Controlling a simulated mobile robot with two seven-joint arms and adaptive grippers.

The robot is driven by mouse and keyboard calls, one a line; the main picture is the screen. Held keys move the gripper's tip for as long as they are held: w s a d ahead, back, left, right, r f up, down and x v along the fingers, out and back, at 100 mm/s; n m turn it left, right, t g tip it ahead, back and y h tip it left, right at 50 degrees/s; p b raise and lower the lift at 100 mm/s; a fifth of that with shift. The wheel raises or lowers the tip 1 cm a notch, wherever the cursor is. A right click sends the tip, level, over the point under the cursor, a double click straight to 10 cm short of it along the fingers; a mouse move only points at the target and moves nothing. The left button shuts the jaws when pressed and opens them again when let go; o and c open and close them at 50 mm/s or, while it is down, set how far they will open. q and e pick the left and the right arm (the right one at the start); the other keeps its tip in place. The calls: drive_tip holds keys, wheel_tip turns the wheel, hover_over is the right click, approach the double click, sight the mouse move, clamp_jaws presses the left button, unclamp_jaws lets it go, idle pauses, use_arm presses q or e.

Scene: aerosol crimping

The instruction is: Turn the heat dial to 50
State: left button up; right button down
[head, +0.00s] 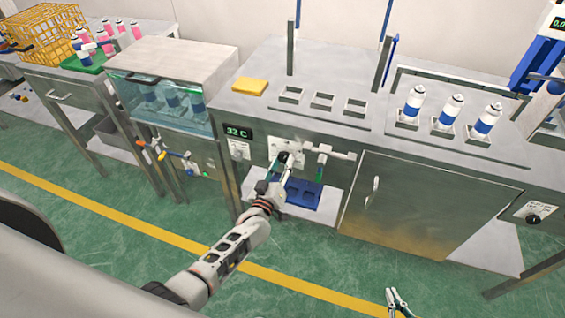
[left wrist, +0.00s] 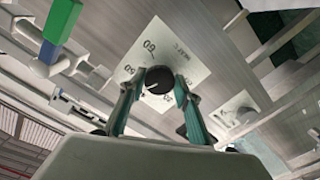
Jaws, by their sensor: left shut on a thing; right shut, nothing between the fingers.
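The heat dial is a black knob (left wrist: 159,80) on a white plate (left wrist: 185,48) with printed numbers, among them a 60. A pale line on the knob points toward the left of the plate in the left wrist view. My left gripper (left wrist: 157,88) is shut on the knob, a finger on each side. In the head view my left gripper (head: 279,168) reaches the plate (head: 287,149) on the bench front and partly hides the knob. A green display (head: 238,132) reads 32 C. My right gripper (head: 398,298) is shut and empty at the bottom edge, away from the bench.
A white pipe fitting with a green nozzle (head: 320,165) is right of the dial, above a blue tray (head: 303,193). A cabinet door (head: 425,205) stands further right. A water bath (head: 165,105) is to the left. White-and-blue cans (head: 448,112) stand on the bench.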

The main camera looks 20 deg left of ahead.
use_arm(q)
drive_tip(key=m, duration=0.3)
drive_tip(key=shift+m, duration=0.3)
drive_tip(key=shift+a+m, duration=0.1)
drive_tip(key=shift+m, duration=1.8)
drive_tip(key=o, duration=1.1)
drive_tip(key=s, duration=1.2)
drive_tip(key=shift+a, duration=0.2)
